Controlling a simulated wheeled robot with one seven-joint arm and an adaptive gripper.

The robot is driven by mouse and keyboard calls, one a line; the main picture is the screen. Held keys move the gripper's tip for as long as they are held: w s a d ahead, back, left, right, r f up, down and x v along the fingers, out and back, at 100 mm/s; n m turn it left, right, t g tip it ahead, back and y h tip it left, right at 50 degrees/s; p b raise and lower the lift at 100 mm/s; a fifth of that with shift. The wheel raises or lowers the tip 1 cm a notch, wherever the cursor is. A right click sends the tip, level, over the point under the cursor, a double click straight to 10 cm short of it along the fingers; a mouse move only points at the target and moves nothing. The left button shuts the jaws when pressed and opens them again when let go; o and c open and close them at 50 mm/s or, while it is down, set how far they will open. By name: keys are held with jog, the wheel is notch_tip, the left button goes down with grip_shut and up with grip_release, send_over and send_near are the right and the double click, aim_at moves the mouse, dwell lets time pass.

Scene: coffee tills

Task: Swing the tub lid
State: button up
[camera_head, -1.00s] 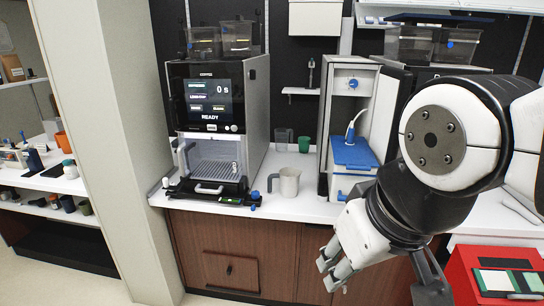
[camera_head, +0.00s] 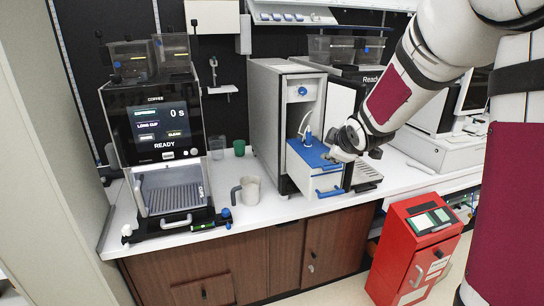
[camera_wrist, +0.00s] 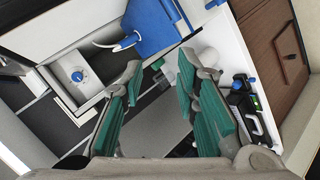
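The white tub (camera_head: 322,180) stands at the front of the grey cooler on the counter, with its blue lid (camera_head: 312,153) lying flat on top, apparently closed. A white and blue tube rises from the lid. In the wrist view the blue lid (camera_wrist: 157,24) fills the top middle, beyond the fingertips. My gripper (camera_head: 346,148) is at the lid's right side, close to its edge; I cannot tell if it touches. In the wrist view my gripper (camera_wrist: 163,75) is open, its green pads apart with nothing held between them.
The coffee machine (camera_head: 158,140) stands at left, with a grey jug (camera_head: 247,191) and a green cup (camera_head: 239,147) between it and the cooler (camera_head: 268,115). A red bin (camera_head: 413,250) stands on the floor at right. The counter in front of the jug is clear.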

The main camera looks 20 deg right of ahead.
jog(key=w+d+f+n+t+y+p, duration=0.1)
jog(key=w+d+f+n+t+p, duration=0.15)
jog(key=d+f+n, duration=0.2)
jog(key=n+t+y+p, duration=0.2)
jog(key=n, duration=0.2)
send_near(334, 168)
jog(key=w, duration=0.2)
jog(key=shift+m+g, duration=0.25)
jog(key=b+x, duration=0.5)
jog(key=x, duration=0.3)
jog(key=shift+a+f, duration=0.1)
jog(key=shift+f, duration=0.1)
jog(key=shift+s+r+p, duration=0.15)
jog(key=shift+s+p, duration=0.15)
jog(key=shift+s, duration=0.05)
grip_shut()
